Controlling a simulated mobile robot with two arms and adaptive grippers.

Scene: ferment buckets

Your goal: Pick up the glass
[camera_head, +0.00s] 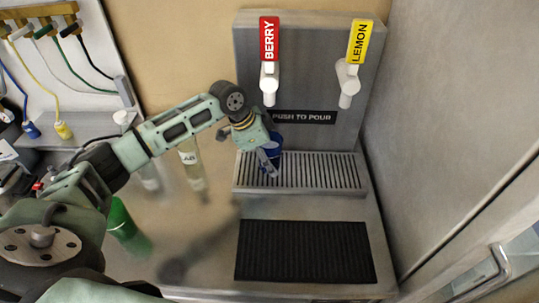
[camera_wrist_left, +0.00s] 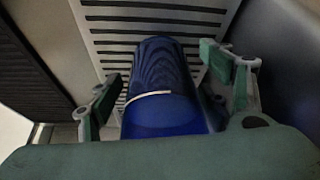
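A blue glass (camera_head: 275,142) stands on the slotted drip tray (camera_head: 345,175) below the red BERRY tap. My left gripper (camera_head: 268,160) reaches down to it from the left and partly hides it. In the left wrist view the blue glass (camera_wrist_left: 165,85) lies between the two fingers of my left gripper (camera_wrist_left: 160,95). The fingers are spread, one on each side, with small gaps visible toward the tips; contact lower down is hard to tell. My right gripper is in neither view.
The dispenser has a BERRY tap (camera_head: 269,60) and a LEMON tap (camera_head: 352,65). A black ribbed mat (camera_head: 305,252) lies in front of the tray. A green glass (camera_head: 121,218) and a labelled clear bottle (camera_head: 191,165) stand left. A grey wall rises at right.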

